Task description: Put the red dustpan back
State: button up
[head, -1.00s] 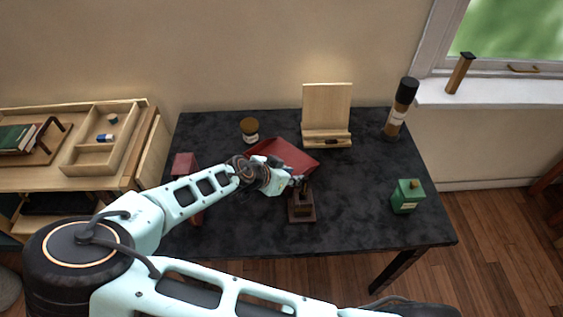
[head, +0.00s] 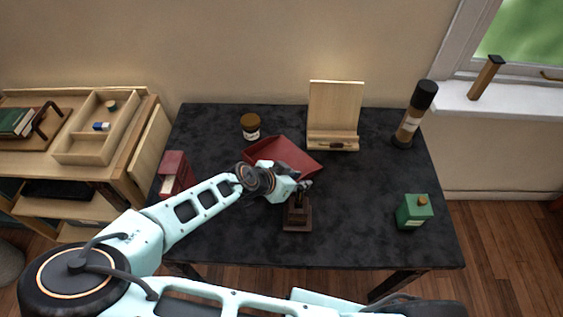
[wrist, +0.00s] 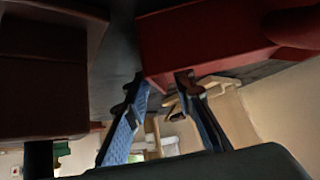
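The red dustpan (head: 286,156) lies on the dark table, behind my gripper (head: 305,186). Its red side also fills the upper right of the wrist view (wrist: 200,38). My gripper hangs low between the dustpan and a dark brown stand (head: 297,217) at the front. In the wrist view my gripper (wrist: 160,82) has its two fingers apart, with a clear gap and nothing seen clamped. A corner of the dustpan is close to the fingertips; I cannot tell whether they touch. My arm may hide part of the dustpan's near side.
A brown-lidded jar (head: 250,128), a wooden easel stand (head: 334,112), a dark-capped bottle (head: 411,122), a green canister (head: 414,212) and a dark red box (head: 173,172) stand on the table (head: 370,190). A shelf with a wooden tray (head: 75,152) is at the left. The table's right middle is clear.

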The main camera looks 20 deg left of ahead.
jog(key=shift+c, duration=0.6)
grip_shut()
jog(key=shift+r, duration=0.15)
